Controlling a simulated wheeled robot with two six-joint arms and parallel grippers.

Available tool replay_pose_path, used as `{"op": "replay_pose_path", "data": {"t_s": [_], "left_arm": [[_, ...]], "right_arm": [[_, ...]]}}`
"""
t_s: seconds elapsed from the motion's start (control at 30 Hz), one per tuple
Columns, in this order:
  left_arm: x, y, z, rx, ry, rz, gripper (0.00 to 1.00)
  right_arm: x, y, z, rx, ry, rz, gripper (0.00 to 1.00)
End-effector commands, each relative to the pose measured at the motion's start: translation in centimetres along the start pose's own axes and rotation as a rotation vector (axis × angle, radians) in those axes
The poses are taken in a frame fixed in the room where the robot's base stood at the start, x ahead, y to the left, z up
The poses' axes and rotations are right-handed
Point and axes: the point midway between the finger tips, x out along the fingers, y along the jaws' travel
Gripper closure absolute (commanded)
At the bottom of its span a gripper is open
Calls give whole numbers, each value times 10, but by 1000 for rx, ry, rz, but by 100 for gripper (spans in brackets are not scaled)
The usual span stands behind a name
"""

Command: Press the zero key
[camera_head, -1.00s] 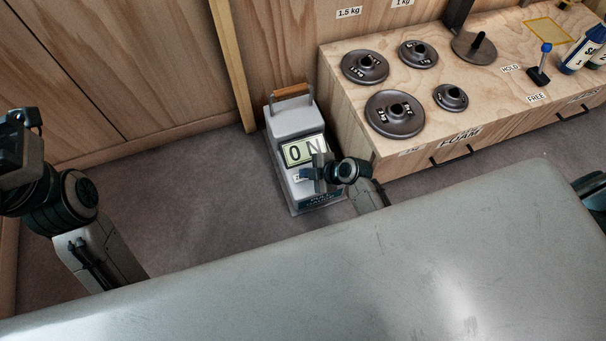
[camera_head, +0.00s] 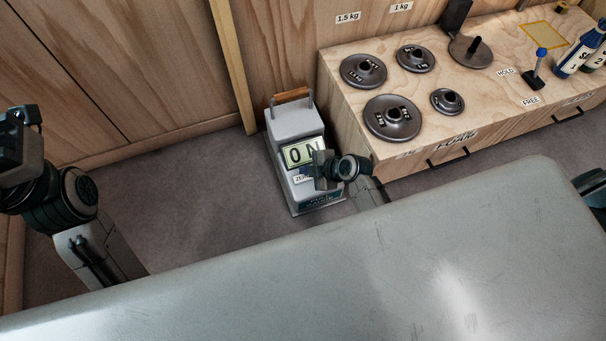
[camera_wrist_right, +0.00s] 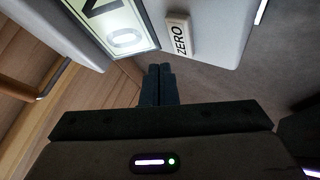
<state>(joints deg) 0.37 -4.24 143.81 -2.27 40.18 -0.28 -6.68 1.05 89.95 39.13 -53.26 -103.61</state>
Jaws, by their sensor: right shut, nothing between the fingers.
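A grey scale box (camera_head: 292,122) with a brown carrying handle stands on the floor in the head view. A pale label reading ZERO (camera_head: 301,179) shows below the display, partly hidden by my right gripper (camera_head: 308,171). In the right wrist view the cream ZERO key (camera_wrist_right: 179,37) is beside the display's edge. My right gripper's shut, empty fingertips (camera_wrist_right: 159,70) are below and slightly left of the key in that picture; contact is not visible. My left gripper (camera_head: 18,132) is at the far left, its jaws unclear.
A wooden bench (camera_head: 345,120) right of the scale holds several dark weight discs (camera_head: 392,118), a blue-knobbed lever (camera_head: 541,54) and bottles (camera_head: 577,57). A grey surface (camera_head: 330,260) fills the foreground. Carpet (camera_head: 190,190) left of the scale is clear.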

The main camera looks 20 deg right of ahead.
Motion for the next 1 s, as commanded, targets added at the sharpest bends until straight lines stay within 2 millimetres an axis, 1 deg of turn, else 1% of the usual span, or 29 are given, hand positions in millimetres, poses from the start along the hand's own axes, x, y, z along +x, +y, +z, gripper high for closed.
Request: {"op": "replay_pose_path", "data": {"t_s": [0.03, 0.3, 0.87, 0.93, 1.0], "left_arm": [[10, 0, 1, 0, 0, 0, 65], [30, 2, 2, 0, 0, 0, 65], [29, 2, 2, 0, 0, 0, 65], [29, 2, 2, 0, 0, 0, 65], [28, 2, 2, 0, -2, 2, 65]], "right_arm": [[-8, 5, -5, 0, 0, 0, 100], [-24, 17, -18, 0, 0, 0, 100], [-24, 17, -17, 0, 0, 0, 100], [-24, 19, -17, 3, -2, 7, 100], [-28, 29, -18, 15, -13, 42, 100]]}}
